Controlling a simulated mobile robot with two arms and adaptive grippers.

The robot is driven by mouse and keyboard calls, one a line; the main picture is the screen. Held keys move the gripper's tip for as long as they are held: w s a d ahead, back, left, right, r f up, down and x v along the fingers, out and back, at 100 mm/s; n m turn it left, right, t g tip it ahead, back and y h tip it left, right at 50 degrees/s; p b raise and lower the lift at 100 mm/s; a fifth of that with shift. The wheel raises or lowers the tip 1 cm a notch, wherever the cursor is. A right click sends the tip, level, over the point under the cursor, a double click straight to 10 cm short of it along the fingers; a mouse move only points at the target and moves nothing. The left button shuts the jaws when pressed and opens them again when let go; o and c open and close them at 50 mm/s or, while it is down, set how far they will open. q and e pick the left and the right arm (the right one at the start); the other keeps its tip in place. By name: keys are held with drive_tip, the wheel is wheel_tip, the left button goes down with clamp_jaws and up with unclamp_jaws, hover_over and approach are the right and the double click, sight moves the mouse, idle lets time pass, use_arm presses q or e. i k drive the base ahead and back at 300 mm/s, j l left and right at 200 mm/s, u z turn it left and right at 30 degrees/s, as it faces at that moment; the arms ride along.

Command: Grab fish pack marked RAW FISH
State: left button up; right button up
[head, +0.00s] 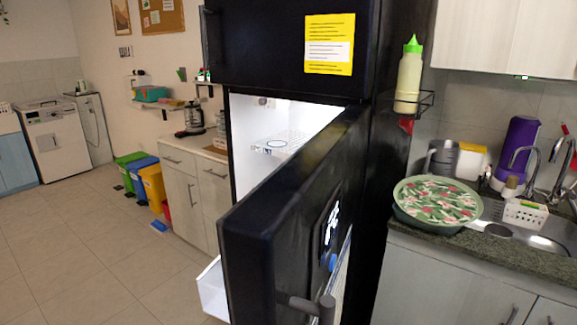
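A black fridge (262,50) stands in the middle of the head view. Its lower door (290,195) stands open toward me and hides most of the inside. The lit white interior (250,170) shows to the left of the door, with a shelf (283,143) near the top. A white drawer or bin (213,290) sticks out low at the left of the door. I cannot make out a pack marked RAW FISH. A grey handle (308,304) is on the door's outer face near the bottom. Neither of my grippers is in view.
A counter with a sink (545,242) is at the right, with a large patterned round container (437,200) on it. A green-capped bottle (409,78) sits in a rack on the fridge's side. Colored bins (152,186) stand at the left. The tiled floor (90,250) there is clear.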

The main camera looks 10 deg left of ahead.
sight(220, 142)
drive_tip(key=j, duration=0.4)
drive_tip(key=k+j+z, duration=0.15)
drive_tip(key=j, duration=0.25)
drive_tip(key=k+j, duration=0.1)
drive_tip(key=j, duration=0.3)
drive_tip(key=j+z, duration=0.15)
drive_tip(key=j, duration=0.2)
drive_tip(key=i+j+z, duration=0.1)
drive_tip(key=j, duration=0.25)
drive_tip(key=i+j, duration=0.2)
drive_tip(key=j, duration=0.15)
drive_tip(key=i+j+z, duration=0.15)
drive_tip(key=j, duration=0.2)
drive_tip(key=i+j+z, duration=0.1)
drive_tip(key=j, duration=0.25)
drive_tip(key=i+j+z, duration=0.1)
drive_tip(key=j, duration=0.25)
drive_tip(key=i+j, duration=0.15)
drive_tip(key=j, duration=0.25)
drive_tip(key=z, duration=0.05)
